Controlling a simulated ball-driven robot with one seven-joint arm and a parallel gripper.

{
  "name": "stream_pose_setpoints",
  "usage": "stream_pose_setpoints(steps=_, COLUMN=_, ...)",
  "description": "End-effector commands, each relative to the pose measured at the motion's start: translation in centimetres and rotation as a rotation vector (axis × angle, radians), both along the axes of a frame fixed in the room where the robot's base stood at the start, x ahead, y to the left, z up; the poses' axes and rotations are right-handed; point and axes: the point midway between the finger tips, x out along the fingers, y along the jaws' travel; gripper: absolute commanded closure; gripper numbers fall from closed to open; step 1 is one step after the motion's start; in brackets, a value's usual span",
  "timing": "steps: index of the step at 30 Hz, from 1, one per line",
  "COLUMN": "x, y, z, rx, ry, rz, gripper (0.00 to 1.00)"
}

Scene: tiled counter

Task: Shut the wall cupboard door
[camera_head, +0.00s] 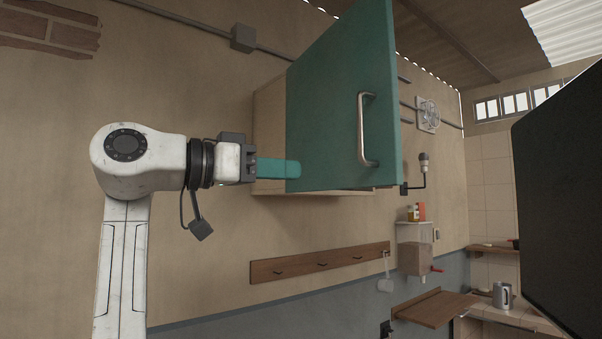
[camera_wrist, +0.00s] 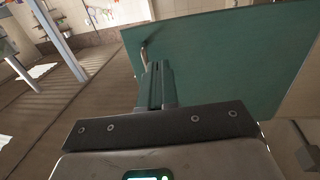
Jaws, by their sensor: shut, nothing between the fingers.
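The wall cupboard (camera_head: 268,130) is a light wooden box on the wall. Its teal door (camera_head: 328,110) stands open, swung out from the wall, with a metal bar handle (camera_head: 366,130) on the face toward the right. My gripper (camera_head: 296,170) is shut and empty, its teal fingers level and pointing right at the lower left edge of the door. I cannot tell whether the fingertips touch it. In the wrist view the shut fingers (camera_wrist: 156,85) lie in front of the broad teal door (camera_wrist: 220,60), and part of the handle (camera_wrist: 144,56) shows beyond them.
A wooden hook rail (camera_head: 318,262) is on the wall below the cupboard. A dispenser (camera_head: 415,248) and a small wooden shelf (camera_head: 435,308) are lower right. A large dark panel (camera_head: 560,200) fills the right edge. The wall left of the cupboard is mostly bare.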

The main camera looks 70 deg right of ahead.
Motion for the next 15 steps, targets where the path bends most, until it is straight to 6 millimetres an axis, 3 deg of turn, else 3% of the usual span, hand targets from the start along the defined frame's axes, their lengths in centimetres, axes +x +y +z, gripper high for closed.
stream_pose_setpoints(steps=15, x=-6.4, y=-7.2, z=0.2, rx=0.001, ry=0.000, rz=0.000, gripper=1.00)
